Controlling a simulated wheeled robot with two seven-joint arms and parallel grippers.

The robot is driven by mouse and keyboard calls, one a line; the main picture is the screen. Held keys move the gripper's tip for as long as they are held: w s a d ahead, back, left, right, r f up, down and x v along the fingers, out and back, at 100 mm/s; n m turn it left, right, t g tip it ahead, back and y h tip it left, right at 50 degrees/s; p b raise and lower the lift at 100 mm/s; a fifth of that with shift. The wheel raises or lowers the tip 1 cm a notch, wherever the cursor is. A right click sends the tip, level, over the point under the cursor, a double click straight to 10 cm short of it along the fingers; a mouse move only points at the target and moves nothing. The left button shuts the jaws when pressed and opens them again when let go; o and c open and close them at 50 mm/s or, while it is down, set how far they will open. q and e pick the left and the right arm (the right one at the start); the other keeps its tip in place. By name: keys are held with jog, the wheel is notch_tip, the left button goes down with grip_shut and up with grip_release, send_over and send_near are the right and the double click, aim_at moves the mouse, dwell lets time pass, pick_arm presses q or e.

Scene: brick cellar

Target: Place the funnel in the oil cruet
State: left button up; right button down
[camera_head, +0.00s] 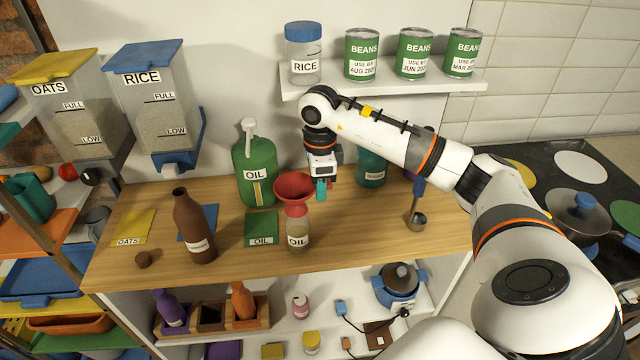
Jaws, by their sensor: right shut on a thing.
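The red funnel (294,186) is upright directly above the oil cruet (298,236), a small clear bottle labelled OIL with a reddish neck, standing on the wooden counter. I cannot tell whether the funnel's spout is inside the cruet's mouth or just over it. My right gripper (321,190) comes down from behind and to the right, with its teal fingertips at the funnel's right rim, shut on the funnel. My left gripper is not in view.
A green oil can (254,172) stands behind left, a brown bottle (194,230) farther left, and a teal container (371,168) behind right. A shelf (400,84) with a jar and bean cans hangs above.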

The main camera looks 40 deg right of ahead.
jog(key=c, duration=1.2)
grip_release()
jog(key=shift+r, duration=0.1)
jog(key=shift+r+p, duration=0.35)
jog(key=shift+p, duration=0.1)
notch_tip(320, 180, up, 6)
jog(key=shift+r+b, duration=0.2)
jog(key=shift+b, duration=0.8)
notch_tip(320, 180, up, 6)
jog(key=shift+f+p, duration=0.1)
jog(key=shift+p, duration=0.35)
